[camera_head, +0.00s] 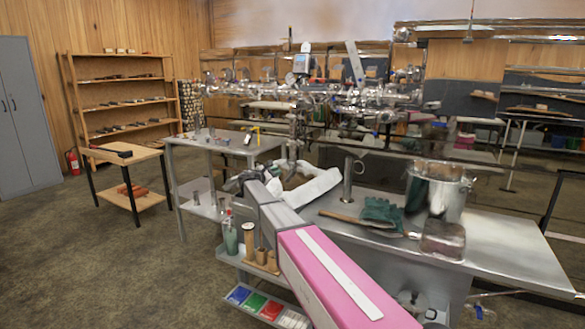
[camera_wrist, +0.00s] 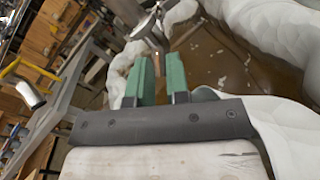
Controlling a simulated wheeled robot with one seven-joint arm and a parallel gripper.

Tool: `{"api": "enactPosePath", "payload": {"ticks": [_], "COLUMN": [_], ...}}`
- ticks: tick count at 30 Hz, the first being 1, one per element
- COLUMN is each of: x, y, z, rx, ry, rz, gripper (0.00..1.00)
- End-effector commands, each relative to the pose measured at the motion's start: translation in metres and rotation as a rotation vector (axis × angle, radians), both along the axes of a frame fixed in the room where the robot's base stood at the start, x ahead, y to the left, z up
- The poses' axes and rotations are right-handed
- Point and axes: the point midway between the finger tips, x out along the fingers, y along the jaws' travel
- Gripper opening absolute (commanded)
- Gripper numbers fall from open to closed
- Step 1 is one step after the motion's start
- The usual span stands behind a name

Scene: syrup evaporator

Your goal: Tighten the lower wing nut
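In the wrist view my gripper (camera_wrist: 158,78) shows two green fingers side by side with a narrow gap between them. I see nothing held in the gap. A shiny metal fitting (camera_wrist: 147,24) with a thin stem lies just beyond the fingertips, apart from them as far as I can tell. I cannot make out the lower wing nut in either view. In the head view a metal pipe and valve assembly (camera_head: 292,148) hangs down near the end of my arm, and small parts there are too fine to tell.
White lumpy material (camera_head: 312,186) lies close around the gripper; it also shows in the wrist view (camera_wrist: 285,50). The steel bench (camera_head: 480,235) at right holds a metal pot (camera_head: 440,190) and green gloves (camera_head: 381,211). A small steel table (camera_head: 205,147) stands left. Open floor lies at left.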

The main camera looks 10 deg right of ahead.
Motion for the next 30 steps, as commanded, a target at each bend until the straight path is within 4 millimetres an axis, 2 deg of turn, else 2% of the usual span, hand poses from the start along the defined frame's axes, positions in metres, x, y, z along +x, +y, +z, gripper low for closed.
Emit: {"api": "enactPosePath", "payload": {"ticks": [5,19,24,30], "x": [0.010,0.056,0.062,0.062], "y": [-0.013,-0.074,-0.083,-0.083], "z": [0.000,-0.001,-0.001,-0.001], "rx": [0.001,0.002,0.003,0.003], "ry": [-0.001,-0.001,-0.001,-0.002], "rz": [-0.001,0.000,0.001,0.002], "gripper": [0.16,0.16,0.16,0.16]}}
